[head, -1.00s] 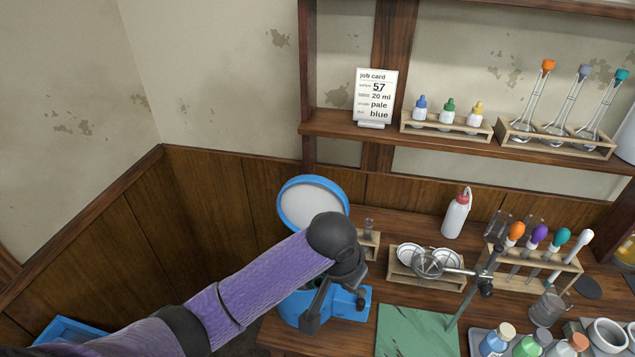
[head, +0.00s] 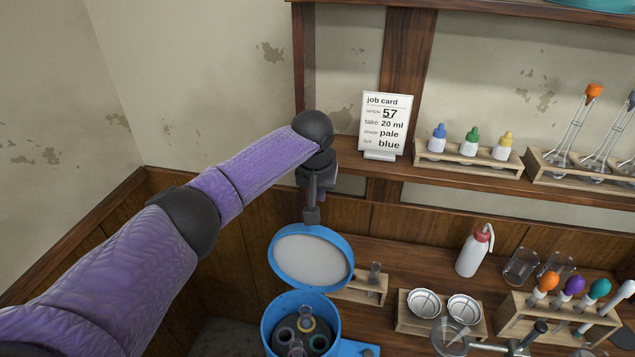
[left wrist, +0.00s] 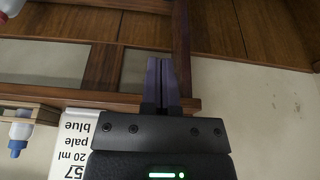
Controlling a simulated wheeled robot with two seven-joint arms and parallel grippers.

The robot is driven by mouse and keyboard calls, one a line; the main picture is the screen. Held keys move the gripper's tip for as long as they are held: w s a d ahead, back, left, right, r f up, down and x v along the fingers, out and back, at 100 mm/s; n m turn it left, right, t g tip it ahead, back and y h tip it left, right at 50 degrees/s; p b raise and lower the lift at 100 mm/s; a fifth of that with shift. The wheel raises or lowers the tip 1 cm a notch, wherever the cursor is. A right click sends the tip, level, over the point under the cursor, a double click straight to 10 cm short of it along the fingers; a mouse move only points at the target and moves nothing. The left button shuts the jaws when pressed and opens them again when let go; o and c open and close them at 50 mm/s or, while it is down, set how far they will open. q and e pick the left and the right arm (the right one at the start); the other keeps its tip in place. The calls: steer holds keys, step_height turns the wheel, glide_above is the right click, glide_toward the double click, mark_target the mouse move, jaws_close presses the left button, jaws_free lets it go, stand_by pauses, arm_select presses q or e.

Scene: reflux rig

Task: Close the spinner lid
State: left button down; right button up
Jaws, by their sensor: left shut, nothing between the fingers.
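The spinner (head: 268,322) is a blue round machine at the bottom centre of the head view. Its lid (head: 311,258), a blue ring with a pale grey inner face, stands open, tilted up at the back. Tubes show in the dark rotor inside. My left gripper (head: 311,216) points down just behind the top edge of the lid, its fingers shut and empty. I cannot tell whether it touches the lid. In the left wrist view the shut fingers (left wrist: 162,80) show against the shelf and wood panelling; the lid is out of that view. My right gripper is not in view.
The shelf with the job card (head: 386,125) and a dropper-bottle rack (head: 468,160) is right of my left wrist. On the bench, a small tube rack (head: 357,290), a dish rack (head: 410,322) and a wash bottle (head: 474,250) stand right of the spinner.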

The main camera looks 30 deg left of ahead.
mark_target(313, 253)
arm_select(q)
steer(key=s+f, duration=0.1)
steer(key=f+p, duration=0.1)
steer(key=s+f+p, duration=0.1)
steer(key=shift+s+d+f, duration=0.3)
steer(key=shift+d+f, duration=0.1)
